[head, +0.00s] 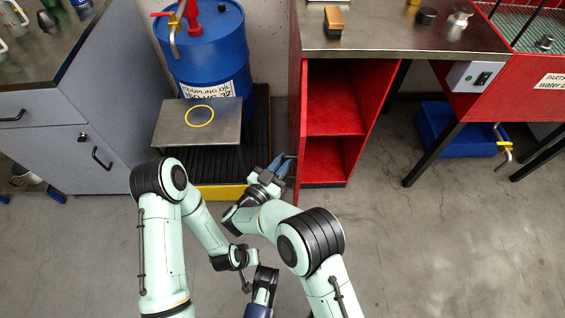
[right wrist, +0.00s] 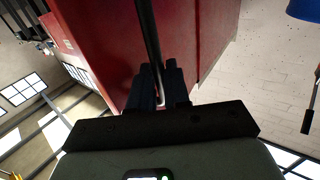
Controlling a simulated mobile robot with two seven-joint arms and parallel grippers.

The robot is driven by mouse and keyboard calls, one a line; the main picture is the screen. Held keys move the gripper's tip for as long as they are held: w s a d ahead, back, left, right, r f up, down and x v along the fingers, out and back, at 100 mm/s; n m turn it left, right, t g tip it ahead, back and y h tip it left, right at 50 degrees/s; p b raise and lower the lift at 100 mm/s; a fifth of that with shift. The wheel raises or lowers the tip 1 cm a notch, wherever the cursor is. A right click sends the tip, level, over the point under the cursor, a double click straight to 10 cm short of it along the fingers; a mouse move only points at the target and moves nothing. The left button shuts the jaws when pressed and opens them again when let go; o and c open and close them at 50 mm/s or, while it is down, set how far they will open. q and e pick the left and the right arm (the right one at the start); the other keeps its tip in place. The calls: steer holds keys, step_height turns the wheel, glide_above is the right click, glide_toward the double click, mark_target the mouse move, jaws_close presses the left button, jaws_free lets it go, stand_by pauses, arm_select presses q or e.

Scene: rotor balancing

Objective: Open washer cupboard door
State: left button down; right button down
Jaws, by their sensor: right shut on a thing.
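The red washer cupboard (head: 335,185) stands in the middle of the head view, its front open onto red shelves. Its door (head: 295,100) is swung out at the left side and shows nearly edge-on; its red face (right wrist: 205,40) fills the middle of the right wrist view. My right gripper (head: 284,165) is at the door's left face, low down. It is shut on the door's dark bar handle (right wrist: 149,35), which runs between its fingers (right wrist: 160,85). My left gripper (head: 260,300) is low at the bottom edge, away from the cupboard; its jaws are not clear.
A blue drum (head: 210,50) and a small metal stand (head: 170,135) are left of the door, on a black-grated yellow pallet (head: 220,192). A grey cabinet (head: 65,150) is further left. A blue bin (head: 455,130) lies under the red parts washer at right. The floor in front is clear.

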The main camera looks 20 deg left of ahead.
steer(key=shift+w+d+r, duration=0.2)
steer(key=shift+w+r, duration=0.05)
steer(key=shift+w, duration=0.05)
steer(key=c, duration=1.3)
jaws_free()
steer(key=shift+w+f, duration=0.1)
steer(key=shift+f, duration=0.05)
arm_select(q)
steer(key=shift+w, duration=0.1)
arm_select(e)
steer(key=shift+a, duration=0.1)
steer(key=shift+s+f, duration=0.1)
steer(key=shift+s, duration=0.1)
